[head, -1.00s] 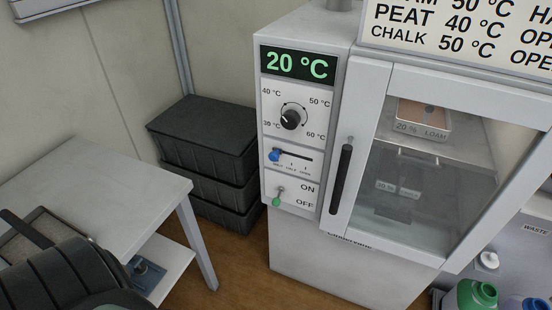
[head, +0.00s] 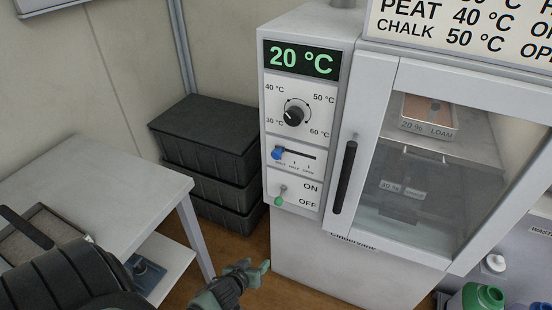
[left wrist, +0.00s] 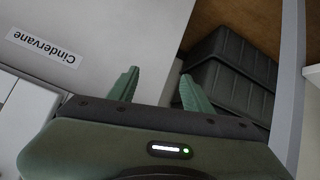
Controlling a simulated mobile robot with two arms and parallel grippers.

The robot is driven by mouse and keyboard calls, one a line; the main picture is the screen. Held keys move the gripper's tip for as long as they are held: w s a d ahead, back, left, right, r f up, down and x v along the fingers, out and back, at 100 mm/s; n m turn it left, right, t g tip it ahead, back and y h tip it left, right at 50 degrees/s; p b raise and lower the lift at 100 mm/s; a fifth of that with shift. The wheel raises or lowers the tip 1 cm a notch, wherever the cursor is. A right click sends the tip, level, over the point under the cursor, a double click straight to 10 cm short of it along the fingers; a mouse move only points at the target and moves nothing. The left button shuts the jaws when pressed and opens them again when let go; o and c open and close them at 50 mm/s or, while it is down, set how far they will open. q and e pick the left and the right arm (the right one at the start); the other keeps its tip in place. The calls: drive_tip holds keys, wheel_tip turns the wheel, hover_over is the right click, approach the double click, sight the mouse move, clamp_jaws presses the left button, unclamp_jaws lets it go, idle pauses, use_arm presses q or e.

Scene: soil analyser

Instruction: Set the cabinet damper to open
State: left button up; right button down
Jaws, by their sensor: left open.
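The cabinet (head: 350,262) stands right of centre in the head view, its control panel on the left of the front. The damper is a blue slider knob (head: 277,153) at the left end of its slot, over marks that seem to run from shut through half to open. My left gripper (head: 262,268) is low in the head view, below and left of the panel, touching nothing. In the left wrist view my left gripper (left wrist: 158,90) has its two green fingers apart with nothing between them. My right gripper is not in view.
Above the damper are a dial (head: 294,115) and a 20 °C display (head: 299,59); below is a switch (head: 281,196) with its green tip by OFF. The glass door has a black handle (head: 344,177). Black crates (head: 205,140) and a table (head: 95,190) stand left.

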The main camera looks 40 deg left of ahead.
use_arm(q)
drive_tip(key=w+a+r+n+t, duration=0.15)
drive_tip(key=w+r, duration=0.25)
drive_tip(key=r, duration=0.5)
drive_tip(key=w+a+r+n+t, duration=0.1)
drive_tip(key=w+r+n+t, duration=0.2)
drive_tip(key=r, duration=0.5)
drive_tip(key=n+t+y+b, duration=0.1)
drive_tip(key=t, duration=0.2)
approach(275, 157)
drive_tip(key=w, duration=0.6)
drive_tip(key=w+a, duration=0.1)
drive_tip(key=w, duration=0.1)
drive_tip(key=w+a, duration=0.1)
drive_tip(key=w, duration=0.1)
drive_tip(key=shift+w+p, duration=0.25)
drive_tip(key=shift+p, duration=0.05)
clamp_jaws()
